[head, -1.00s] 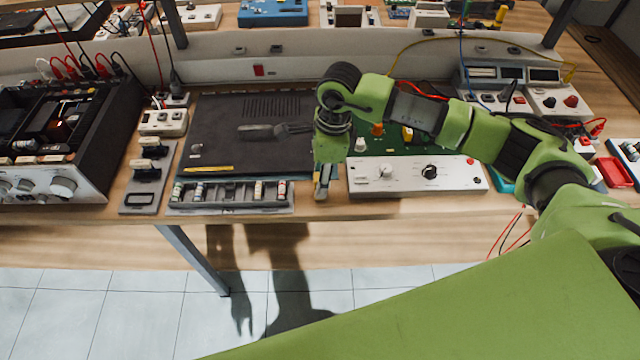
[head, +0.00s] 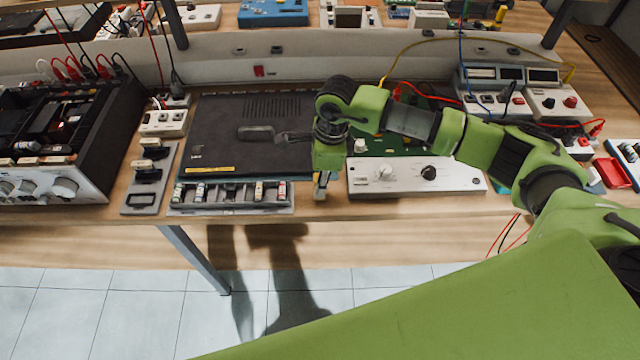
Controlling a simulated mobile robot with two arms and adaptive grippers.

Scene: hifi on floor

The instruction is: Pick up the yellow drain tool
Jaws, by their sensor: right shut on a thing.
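My right gripper (head: 322,186) points down at the bench's front edge, between the black flat unit and the white control box. Its fingers are closed together on something thin. My left gripper is not in view.
The black flat unit (head: 225,120) and a grey fuse tray (head: 230,197) are left of the gripper. The white control box (head: 415,177) is close on its right, with a green circuit board (head: 408,143) behind. An opened amplifier (head: 60,140) stands far left.

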